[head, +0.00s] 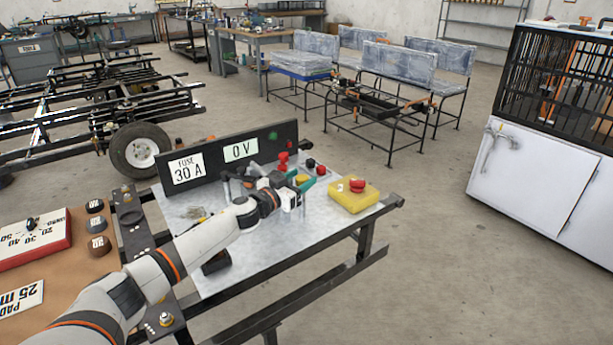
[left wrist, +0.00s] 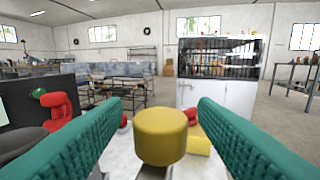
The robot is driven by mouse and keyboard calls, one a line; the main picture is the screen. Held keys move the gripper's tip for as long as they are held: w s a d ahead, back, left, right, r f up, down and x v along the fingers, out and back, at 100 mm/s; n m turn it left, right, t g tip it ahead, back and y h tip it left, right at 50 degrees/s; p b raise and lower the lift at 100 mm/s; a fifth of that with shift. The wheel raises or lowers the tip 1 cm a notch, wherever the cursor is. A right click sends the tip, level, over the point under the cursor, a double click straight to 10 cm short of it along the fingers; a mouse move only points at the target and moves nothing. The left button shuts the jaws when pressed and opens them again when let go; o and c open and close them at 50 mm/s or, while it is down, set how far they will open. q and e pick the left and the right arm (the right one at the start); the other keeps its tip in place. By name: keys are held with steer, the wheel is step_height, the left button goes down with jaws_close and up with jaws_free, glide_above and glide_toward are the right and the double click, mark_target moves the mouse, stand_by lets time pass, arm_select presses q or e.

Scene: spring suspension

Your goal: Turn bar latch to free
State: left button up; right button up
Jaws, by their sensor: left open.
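No part is plainly marked as the bar latch, and I cannot tell which one it is. A yellow round cap (left wrist: 160,135) stands ahead of my left gripper (left wrist: 161,112), in the gap between its teal fingers. The fingers are open, with a gap on each side of the cap. In the head view my left gripper (head: 303,184) is low over the right part of the metal bench (head: 262,238), beside this yellow cap (head: 302,179). The gripper partly hides the parts below it. My right gripper is not in view.
A dark panel (head: 225,158) with labels stands along the bench's back edge. A red knob (left wrist: 60,106) is left of the fingers. A yellow box (head: 352,198) with a red button stands to the right. A white cabinet (head: 530,185) with a metal fitting is farther right.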

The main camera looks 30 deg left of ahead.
arm_select(q)
steer(key=shift+w+d, duration=0.15)
steer(key=shift+w, duration=1.4)
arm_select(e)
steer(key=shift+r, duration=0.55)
arm_select(q)
steer(key=c, duration=0.8)
steer(key=shift+c, duration=0.8)
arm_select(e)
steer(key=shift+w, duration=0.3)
